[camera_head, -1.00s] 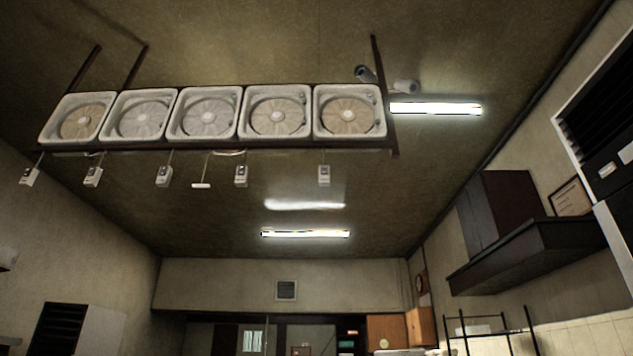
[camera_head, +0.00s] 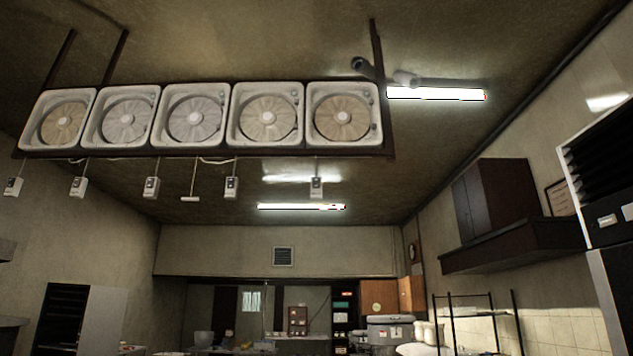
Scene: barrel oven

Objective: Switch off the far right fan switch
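A row of several box fans hangs from the ceiling in a dark frame. The far right fan (camera_head: 343,118) has a white switch box (camera_head: 317,187) hanging below it on a short cord. Other similar switch boxes hang to its left, such as one (camera_head: 231,188) under the neighbouring fan (camera_head: 265,113) and one (camera_head: 152,187) under the middle fan. A white pull bar (camera_head: 190,199) hangs among them. The switch's on or off position is too small to tell. Neither of my grippers shows in the head view.
A dark range hood (camera_head: 510,245) and a dark cabinet (camera_head: 490,200) are on the right wall, with a black metal rack (camera_head: 465,296) below. Lit tube lamps (camera_head: 436,94) hang on the ceiling. Cluttered counters stand at the back. The floor is out of view.

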